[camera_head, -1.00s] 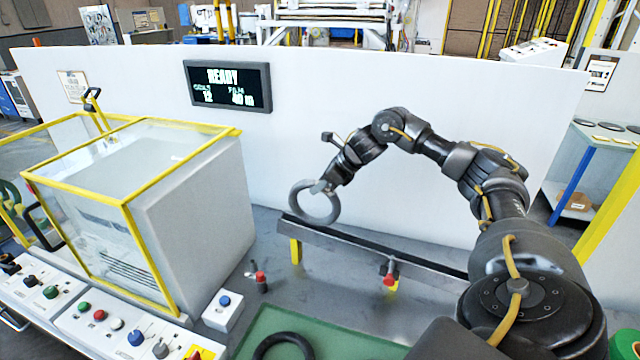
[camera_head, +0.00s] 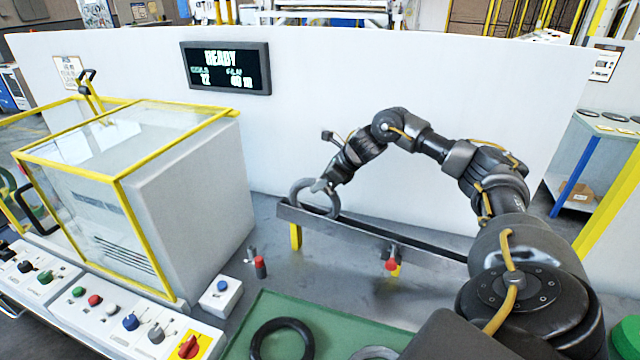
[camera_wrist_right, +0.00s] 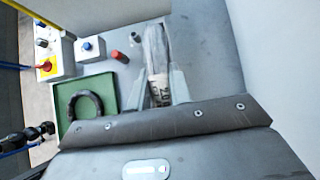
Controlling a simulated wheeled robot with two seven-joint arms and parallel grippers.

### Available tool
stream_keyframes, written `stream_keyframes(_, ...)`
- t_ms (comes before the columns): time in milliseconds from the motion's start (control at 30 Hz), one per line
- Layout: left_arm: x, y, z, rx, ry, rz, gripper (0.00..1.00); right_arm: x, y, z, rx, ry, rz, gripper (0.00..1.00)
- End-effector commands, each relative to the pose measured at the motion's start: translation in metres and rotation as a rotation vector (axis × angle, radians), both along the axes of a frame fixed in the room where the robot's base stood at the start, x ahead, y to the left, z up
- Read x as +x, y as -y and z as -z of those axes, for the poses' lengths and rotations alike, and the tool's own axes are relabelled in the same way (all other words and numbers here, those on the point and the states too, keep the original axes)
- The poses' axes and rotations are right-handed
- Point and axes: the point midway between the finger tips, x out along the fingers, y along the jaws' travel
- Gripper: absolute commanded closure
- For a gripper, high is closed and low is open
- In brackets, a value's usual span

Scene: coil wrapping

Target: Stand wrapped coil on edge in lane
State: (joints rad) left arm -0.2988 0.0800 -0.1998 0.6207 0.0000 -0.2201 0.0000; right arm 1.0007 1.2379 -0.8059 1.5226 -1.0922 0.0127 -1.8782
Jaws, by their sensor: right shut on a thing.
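The wrapped coil (camera_head: 295,193) is a grey ring, upright on edge at the left end of the lane (camera_head: 350,232). Its lower part is hidden behind the lane's front wall; whether it touches the lane floor I cannot tell. My right gripper (camera_head: 322,186) is shut on the coil's upper rim. In the right wrist view the coil (camera_wrist_right: 156,50) shows edge-on between the fingers (camera_wrist_right: 160,88), with a printed label on it. My left gripper is in neither current view.
A dark coil (camera_head: 257,342) lies on the green mat (camera_head: 330,325), with part of a grey ring (camera_head: 375,352) beside it. A red-topped post (camera_head: 261,266) and a red knob (camera_head: 391,265) stand before the lane. A yellow-framed machine (camera_head: 195,200) is left; a white wall (camera_head: 420,80) is behind.

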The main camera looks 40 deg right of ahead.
Motion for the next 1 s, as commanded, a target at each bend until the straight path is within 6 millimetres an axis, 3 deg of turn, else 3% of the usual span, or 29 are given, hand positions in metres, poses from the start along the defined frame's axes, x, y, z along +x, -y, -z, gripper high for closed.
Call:
stream_keyframes(967, -0.001, 0.0, 0.009, 0.0, -0.001, 0.0, 1.0, 0.001, 0.0, 0.011, 0.001, 0.004, 0.0, 1.0)
stream_keyframes(1000, -0.001, 0.0, 0.008, 0.0, -0.001, 0.0, 1.0, 0.001, 0.0, 0.01, 0.001, 0.004, 0.0, 0.75)
